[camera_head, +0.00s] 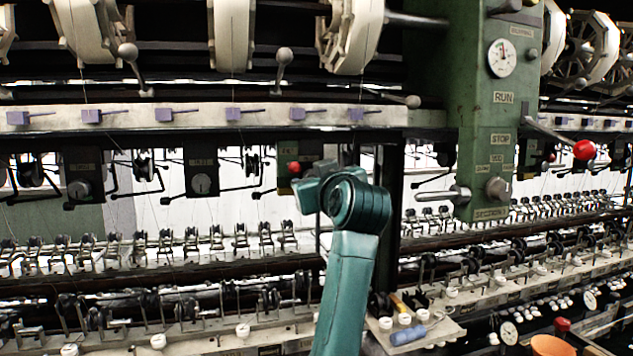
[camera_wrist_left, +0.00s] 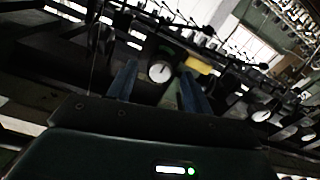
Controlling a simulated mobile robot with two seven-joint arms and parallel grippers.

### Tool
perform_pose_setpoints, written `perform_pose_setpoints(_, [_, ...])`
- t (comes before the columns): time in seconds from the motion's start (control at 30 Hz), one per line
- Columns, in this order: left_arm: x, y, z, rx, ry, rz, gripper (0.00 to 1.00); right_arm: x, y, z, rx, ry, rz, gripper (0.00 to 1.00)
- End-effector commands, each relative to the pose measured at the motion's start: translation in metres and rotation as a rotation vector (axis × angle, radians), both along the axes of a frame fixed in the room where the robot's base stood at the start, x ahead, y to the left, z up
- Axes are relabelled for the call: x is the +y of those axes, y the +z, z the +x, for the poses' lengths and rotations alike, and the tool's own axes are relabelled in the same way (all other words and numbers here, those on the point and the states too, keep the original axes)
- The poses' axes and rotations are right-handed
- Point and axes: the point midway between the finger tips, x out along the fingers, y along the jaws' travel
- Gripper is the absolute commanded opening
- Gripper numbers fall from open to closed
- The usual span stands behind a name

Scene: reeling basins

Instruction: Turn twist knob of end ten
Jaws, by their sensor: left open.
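In the left wrist view a twist knob with a round white face and a dark pointer line (camera_wrist_left: 160,72) sits on a dark box, beyond and between the two blue fingers. My left gripper (camera_wrist_left: 159,68) is open, its fingers apart and nothing held between them; I cannot tell whether they touch the knob. In the head view my teal arm stands in the middle and its fingers are hidden. Dark knob boxes hang under the rail, one with a silver knob (camera_head: 202,184) and another further left (camera_head: 78,190). Their end numbers are too small to read. My right gripper is not in view.
A yellow tag (camera_wrist_left: 198,65) is right of the knob, and another white-faced knob (camera_wrist_left: 262,116) is further right. Thin black levers stick out beside the boxes. A green post (camera_head: 490,120) with a red-ball lever (camera_head: 585,150) stands on the right. Rows of metal guides run below.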

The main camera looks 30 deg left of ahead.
Motion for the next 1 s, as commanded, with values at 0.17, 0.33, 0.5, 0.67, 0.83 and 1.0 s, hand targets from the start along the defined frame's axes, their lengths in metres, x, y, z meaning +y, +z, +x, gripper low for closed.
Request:
perform_pose_setpoints(0.17, [-0.016, -0.002, -0.012, -0.003, -0.004, -0.001, 0.51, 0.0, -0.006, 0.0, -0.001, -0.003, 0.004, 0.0])
perform_pose_setpoints(0.33, [-0.045, -0.003, -0.037, -0.004, -0.005, -0.001, 0.51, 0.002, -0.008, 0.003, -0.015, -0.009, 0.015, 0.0])
perform_pose_setpoints(0.5, [-0.073, -0.002, -0.061, -0.003, -0.004, -0.001, 0.51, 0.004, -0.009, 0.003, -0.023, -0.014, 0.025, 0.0])
perform_pose_setpoints(0.67, [-0.091, -0.001, -0.077, 0.0, -0.002, -0.001, 0.51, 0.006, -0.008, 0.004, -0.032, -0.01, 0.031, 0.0])
perform_pose_setpoints(0.83, [-0.099, 0.0, -0.084, 0.001, 0.0, -0.001, 0.51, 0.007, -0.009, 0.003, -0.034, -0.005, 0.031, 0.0])
perform_pose_setpoints(1.0, [-0.1, 0.0, -0.085, 0.001, 0.0, -0.001, 0.51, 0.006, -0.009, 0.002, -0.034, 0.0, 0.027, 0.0])
